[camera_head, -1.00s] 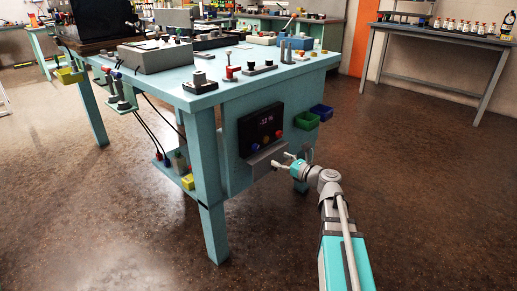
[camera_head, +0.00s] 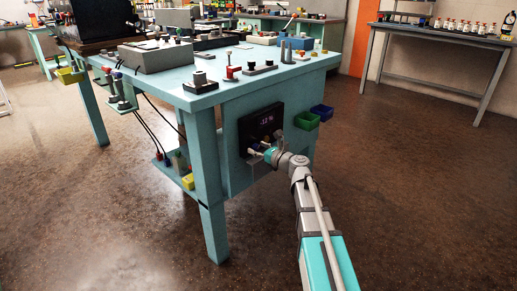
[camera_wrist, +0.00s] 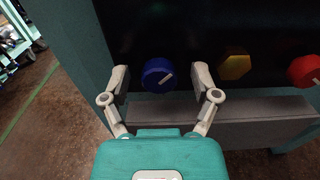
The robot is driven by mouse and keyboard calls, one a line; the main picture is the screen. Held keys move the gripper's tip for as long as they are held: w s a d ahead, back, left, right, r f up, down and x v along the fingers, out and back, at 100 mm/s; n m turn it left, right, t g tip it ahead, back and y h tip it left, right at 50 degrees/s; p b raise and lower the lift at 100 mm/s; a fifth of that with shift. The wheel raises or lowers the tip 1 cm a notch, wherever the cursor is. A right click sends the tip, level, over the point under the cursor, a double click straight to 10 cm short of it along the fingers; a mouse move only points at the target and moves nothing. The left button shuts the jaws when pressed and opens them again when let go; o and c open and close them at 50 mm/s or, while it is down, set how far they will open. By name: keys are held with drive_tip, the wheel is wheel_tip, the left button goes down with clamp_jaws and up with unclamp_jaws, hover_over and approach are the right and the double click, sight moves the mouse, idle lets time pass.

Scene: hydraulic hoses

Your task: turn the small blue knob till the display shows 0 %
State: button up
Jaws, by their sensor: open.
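The small blue knob (camera_wrist: 158,75) is in the wrist view, on a dark panel, with a pale pointer line slanting up to the right. My gripper (camera_wrist: 161,76) is open, with one finger on each side of the knob; I cannot tell whether they touch it. In the head view my gripper (camera_head: 260,150) is at the lower part of the black panel (camera_head: 246,127) on the bench side and hides the blue knob there. The display (camera_head: 266,122) on that panel appears to read -12 %.
A yellow knob (camera_wrist: 234,66) and a red knob (camera_wrist: 305,71) are to the right of the blue one. A grey ledge (camera_wrist: 260,109) runs below the knobs. Green (camera_head: 306,120) and blue (camera_head: 322,112) bins hang right of the panel.

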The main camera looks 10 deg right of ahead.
drive_tip(key=c, duration=1.1)
drive_tip(key=shift+d, duration=0.15)
drive_tip(key=shift+n, duration=1.4)
drive_tip(key=n, duration=1.1)
drive_tip(key=shift+a+f, duration=0.1)
drive_tip(key=shift+a, duration=0.1)
drive_tip(key=shift+n, duration=0.3)
